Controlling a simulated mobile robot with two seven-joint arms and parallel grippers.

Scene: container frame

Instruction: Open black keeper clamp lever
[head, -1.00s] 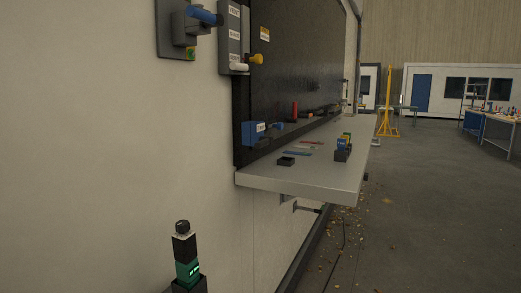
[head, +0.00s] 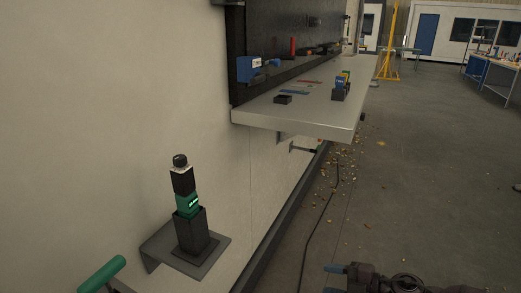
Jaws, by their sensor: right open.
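A thin lever with a dark end (head: 303,149) sticks out from the wall below the grey shelf. It is small here, and I cannot tell whether it is the black keeper clamp lever or how it is set. My right gripper (head: 332,280) is at the bottom edge, right of centre, with blue fingertips spread apart and nothing between them. It is over the floor in the picture, well below the lever and apart from it. My left gripper is not in view.
The grey shelf (head: 345,121) juts from the wall and carries small parts. A black and green device (head: 188,205) stands on a small wall bracket (head: 160,247). A green handle (head: 102,274) is at bottom left. Debris and a cable (head: 318,216) lie on the floor; the floor at right is mostly clear.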

